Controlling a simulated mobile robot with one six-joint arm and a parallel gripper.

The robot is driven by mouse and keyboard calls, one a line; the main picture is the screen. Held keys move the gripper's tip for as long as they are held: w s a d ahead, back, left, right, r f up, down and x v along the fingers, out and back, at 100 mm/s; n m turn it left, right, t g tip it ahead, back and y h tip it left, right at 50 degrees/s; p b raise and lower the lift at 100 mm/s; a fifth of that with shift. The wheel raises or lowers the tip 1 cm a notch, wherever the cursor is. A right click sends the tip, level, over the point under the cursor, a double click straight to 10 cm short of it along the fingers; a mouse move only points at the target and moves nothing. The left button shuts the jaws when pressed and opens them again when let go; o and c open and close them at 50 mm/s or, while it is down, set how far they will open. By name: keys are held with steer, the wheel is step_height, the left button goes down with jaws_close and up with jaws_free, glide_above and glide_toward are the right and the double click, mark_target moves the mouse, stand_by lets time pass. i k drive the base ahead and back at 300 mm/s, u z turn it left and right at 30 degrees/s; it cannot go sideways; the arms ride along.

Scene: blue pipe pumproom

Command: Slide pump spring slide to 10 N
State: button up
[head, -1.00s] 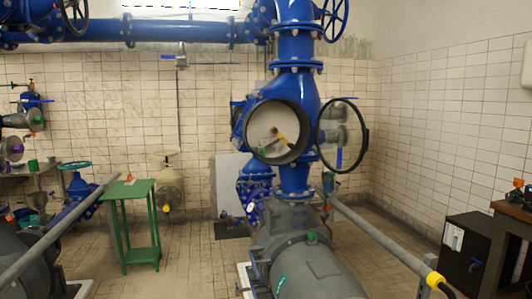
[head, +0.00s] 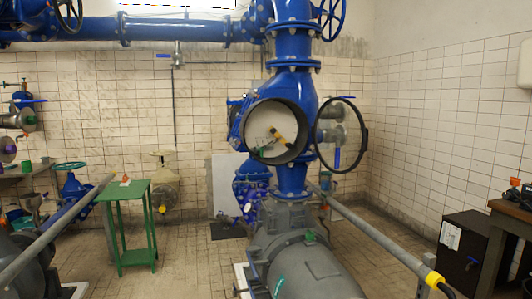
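I cannot make out for sure which part is the pump spring slide, and no force scale or 10 N mark is readable. The grey pump (head: 312,272) stands in the lower middle, under a blue vertical pipe (head: 294,92). A round opening (head: 262,147) in the blue housing shows a pale interior with a yellow and dark part (head: 280,136) and a small green part. A round glass cover (head: 342,150) stands swung open to its right. A long grey bar (head: 375,237) with a yellow collar (head: 433,281) slopes down to the right. My gripper is not in view.
A green table (head: 128,188) stands on the left, with a small orange-topped item on it. Another grey bar (head: 55,238) slopes across the lower left. A dark cabinet (head: 465,250) and a wooden table (head: 512,215) stand at the right. Tiled floor shows between.

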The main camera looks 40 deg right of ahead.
mark_target(258, 150)
steer(key=u, duration=0.05)
steer(key=i, duration=1)
steer(key=z, duration=0.05)
